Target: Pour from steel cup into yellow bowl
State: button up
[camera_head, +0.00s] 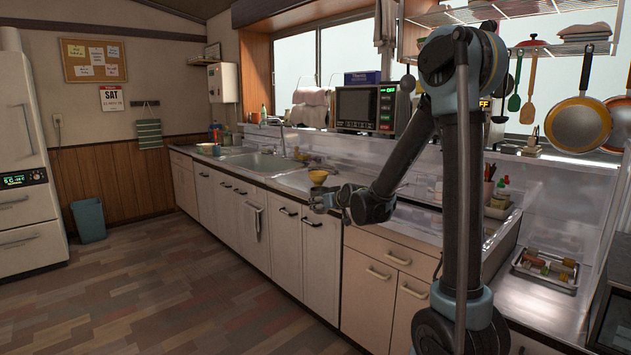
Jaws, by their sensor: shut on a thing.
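The yellow bowl (318,176) shows on the counter, just behind and above my gripper in the picture. My gripper (322,199) is at the front edge of the counter, with my arm reaching in from the right. It is shut on a small greyish thing that I take to be the steel cup. The cup is mostly hidden by the fingers, so its tilt and contents cannot be told. From this view I cannot tell the gap between cup and bowl.
The sink (258,162) lies left of the bowl along the counter. A microwave (368,108) stands on the ledge behind. A tray (545,269) with small items and hanging pans (578,124) are at the right. The floor (175,285) in front is clear.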

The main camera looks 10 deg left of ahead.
aim_at(318, 177)
jog(key=k, duration=1.1)
jog(key=u, duration=1.25)
jog(key=i, duration=1.85)
